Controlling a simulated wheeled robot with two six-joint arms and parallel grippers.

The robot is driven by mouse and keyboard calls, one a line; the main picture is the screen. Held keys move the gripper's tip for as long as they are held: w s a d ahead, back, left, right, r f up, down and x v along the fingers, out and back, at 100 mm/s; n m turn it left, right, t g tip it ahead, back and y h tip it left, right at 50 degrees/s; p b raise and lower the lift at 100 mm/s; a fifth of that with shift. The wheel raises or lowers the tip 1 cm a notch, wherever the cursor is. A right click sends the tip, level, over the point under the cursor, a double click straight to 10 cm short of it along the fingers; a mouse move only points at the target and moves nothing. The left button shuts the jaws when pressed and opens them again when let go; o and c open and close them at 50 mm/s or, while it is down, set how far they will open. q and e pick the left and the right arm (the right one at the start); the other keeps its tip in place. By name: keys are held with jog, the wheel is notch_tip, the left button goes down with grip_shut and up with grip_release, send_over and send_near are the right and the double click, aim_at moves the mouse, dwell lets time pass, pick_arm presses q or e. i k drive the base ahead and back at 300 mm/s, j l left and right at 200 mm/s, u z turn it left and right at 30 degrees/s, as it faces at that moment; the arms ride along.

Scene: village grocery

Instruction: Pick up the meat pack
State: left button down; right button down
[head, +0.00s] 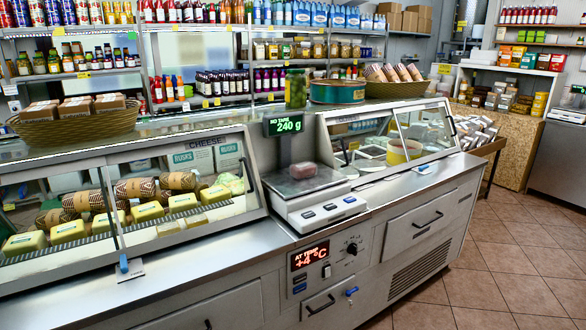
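The meat pack (303,170) is a small tray with dark red content. It lies on the pan of the white weighing scale (318,203) at the middle of the counter. The scale's raised display (288,125) reads 240 g. Neither of my grippers is in the head view, and nothing touches the pack.
A glass display case (130,195) with cheeses stands left of the scale, and another glass case (385,140) stands to the right. A jar (296,88), a large green tin (338,91) and a basket (398,88) sit on the upper ledge behind. The steel counter front (200,258) is mostly clear.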

aim_at(303, 170)
jog(key=i+l+u, duration=0.1)
jog(key=i+l, duration=0.25)
jog(key=i+l+u, duration=0.1)
jog(key=i+l, duration=0.25)
jog(key=l, duration=0.15)
jog(key=i+l, duration=0.35)
jog(key=i+l+u, duration=0.15)
jog(key=i+l, duration=0.2)
jog(key=l, duration=0.25)
